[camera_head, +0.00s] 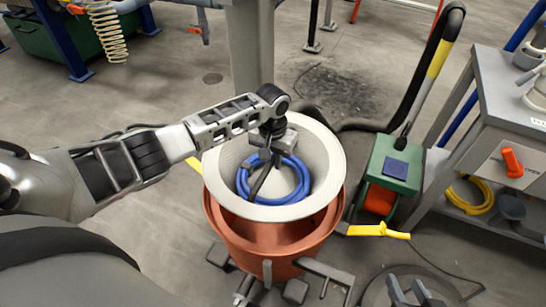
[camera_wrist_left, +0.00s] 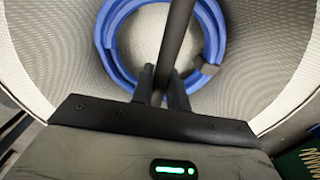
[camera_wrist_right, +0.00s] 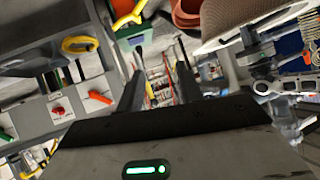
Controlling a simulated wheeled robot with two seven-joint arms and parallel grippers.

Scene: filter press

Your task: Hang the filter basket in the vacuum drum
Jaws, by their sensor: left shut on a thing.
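The filter basket (camera_head: 325,150), a pale mesh cone with a wide rim, is at the centre of the head view. It is over the copper-coloured vacuum drum (camera_head: 262,232), whose front inner wall shows below the rim. I cannot tell whether basket and drum touch. My left gripper (camera_head: 271,150) is shut on the dark bar (camera_wrist_left: 178,40) across the basket; its fingers (camera_wrist_left: 160,85) show in the left wrist view. A blue ring (camera_head: 303,180) lies inside the basket. My right gripper (camera_head: 405,288) is open and empty, low at the right; its fingers (camera_wrist_right: 160,78) are apart.
A green machine (camera_head: 390,165) with a black hose (camera_head: 425,85) stands right of the drum. A grey cabinet (camera_head: 500,105) with an orange handle is at the far right. A yellow handle (camera_head: 378,231) sticks out beside the drum. Floor at the lower left is partly hidden by my arm.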

